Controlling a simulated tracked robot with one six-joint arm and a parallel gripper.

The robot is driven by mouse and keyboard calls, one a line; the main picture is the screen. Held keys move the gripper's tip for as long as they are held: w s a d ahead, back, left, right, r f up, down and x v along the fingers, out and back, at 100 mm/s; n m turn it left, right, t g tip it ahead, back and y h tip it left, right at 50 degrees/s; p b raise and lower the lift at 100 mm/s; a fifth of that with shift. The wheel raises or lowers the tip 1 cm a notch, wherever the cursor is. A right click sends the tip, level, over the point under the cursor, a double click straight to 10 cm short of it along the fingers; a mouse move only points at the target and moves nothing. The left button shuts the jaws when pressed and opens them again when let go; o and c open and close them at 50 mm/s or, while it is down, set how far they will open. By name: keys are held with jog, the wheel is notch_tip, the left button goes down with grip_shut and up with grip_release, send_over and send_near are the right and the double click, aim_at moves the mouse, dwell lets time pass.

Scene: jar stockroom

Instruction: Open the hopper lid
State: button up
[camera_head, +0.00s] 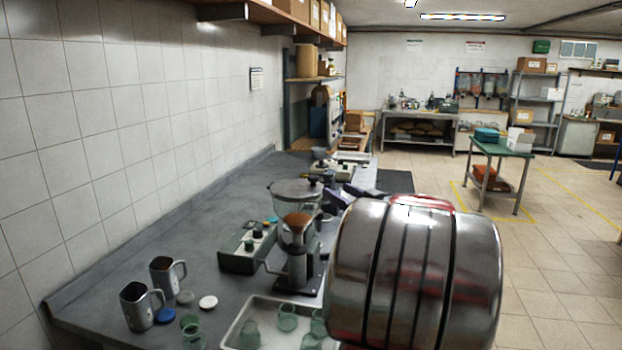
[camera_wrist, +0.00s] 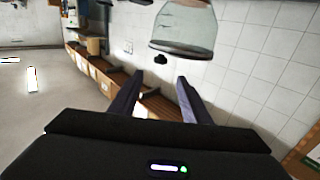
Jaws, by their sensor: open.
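The glass hopper (camera_head: 290,211) tops a grinder on the grey bench, with brown contents low in it. Its dark round lid (camera_head: 296,189) lies flat across the top and looks shut. A small black knob (camera_head: 314,179) stands at the lid's right side. In the wrist view the room is upside down; the hopper (camera_wrist: 185,28) is at the top and the knob (camera_wrist: 160,59) below it, just beyond my fingertips. My gripper (camera_wrist: 160,75) is open and empty, fingers either side of the knob's line. In the head view my gripper (camera_head: 347,191) is right of the lid, apart from it.
Two metal jugs (camera_head: 137,306) stand at the bench's front left. A tray (camera_head: 262,303) with glass jars lies before the grinder, and a green-grey box (camera_head: 248,251) sits beside it. A shelf (camera_head: 270,13) runs above. My arm hides the bench's right side.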

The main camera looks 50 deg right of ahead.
aim_at(316, 178)
jog(key=shift+w, duration=0.1)
jog(key=x, duration=1.3)
jog(key=shift+w+d+r, duration=0.1)
jog(key=shift+w, duration=0.25)
grip_shut()
dwell(0.3)
